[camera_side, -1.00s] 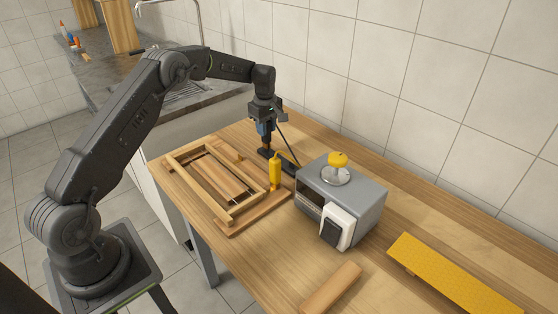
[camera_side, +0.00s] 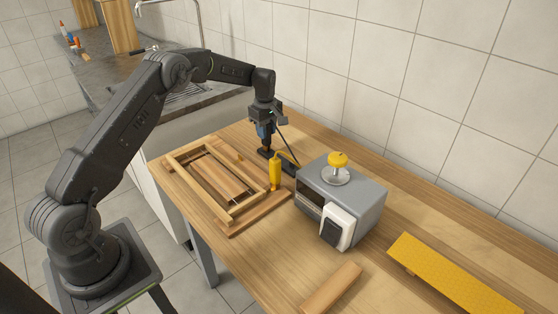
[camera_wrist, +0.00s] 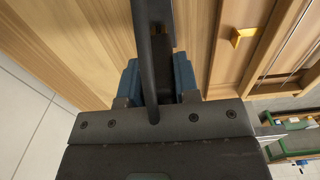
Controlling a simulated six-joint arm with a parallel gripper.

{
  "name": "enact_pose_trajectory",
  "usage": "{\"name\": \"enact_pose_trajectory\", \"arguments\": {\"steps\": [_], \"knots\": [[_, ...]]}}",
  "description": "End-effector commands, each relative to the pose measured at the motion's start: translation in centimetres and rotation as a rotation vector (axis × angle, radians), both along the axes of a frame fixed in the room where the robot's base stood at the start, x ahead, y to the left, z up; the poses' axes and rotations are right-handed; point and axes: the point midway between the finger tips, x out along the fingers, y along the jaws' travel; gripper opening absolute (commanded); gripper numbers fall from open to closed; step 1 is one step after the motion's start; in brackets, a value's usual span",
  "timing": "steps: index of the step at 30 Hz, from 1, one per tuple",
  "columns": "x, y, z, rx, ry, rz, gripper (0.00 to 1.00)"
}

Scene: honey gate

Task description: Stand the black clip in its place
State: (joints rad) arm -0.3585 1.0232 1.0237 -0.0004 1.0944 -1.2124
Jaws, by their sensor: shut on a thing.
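My gripper (camera_side: 265,145) points down just above or at the wooden table, beyond the yellow bottle and right of the wooden frame. Its blue fingers also show in the wrist view (camera_wrist: 160,85), closed around a dark piece, which appears to be the black clip (camera_wrist: 175,42). A thin black bar slants from near my gripper down to the right and covers part of the wrist view. A dark piece (camera_side: 289,164) lies by the grey box's left side; I cannot tell whether it belongs to the clip.
A wooden frame (camera_side: 233,214) is to the left. A grey box (camera_side: 368,199) with a yellow knob (camera_side: 338,159) stands right. A yellow board (camera_side: 450,275) and wooden block (camera_side: 332,288) lie farther right and in front.

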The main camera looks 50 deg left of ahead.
Motion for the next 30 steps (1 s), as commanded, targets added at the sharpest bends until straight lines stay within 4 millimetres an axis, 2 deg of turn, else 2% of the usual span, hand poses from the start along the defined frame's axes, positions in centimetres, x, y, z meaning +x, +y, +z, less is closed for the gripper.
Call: {"name": "enact_pose_trajectory", "arguments": {"steps": [5, 6, 14, 20, 26, 30], "knots": [[-0.02, -0.01, -0.35, 0.000, 0.001, 0.000, 0.00], [-0.01, -0.01, -0.33, 0.000, 0.001, 0.000, 0.32], [-0.01, -0.01, -0.30, 0.000, 0.000, 0.000, 0.57], [-0.01, 0.00, -0.31, 0.000, 0.001, 0.000, 0.61], [-0.01, -0.01, -0.31, 0.000, 0.001, 0.000, 0.80], [-0.01, 0.00, -0.30, 0.000, 0.000, 0.000, 0.80]]}}
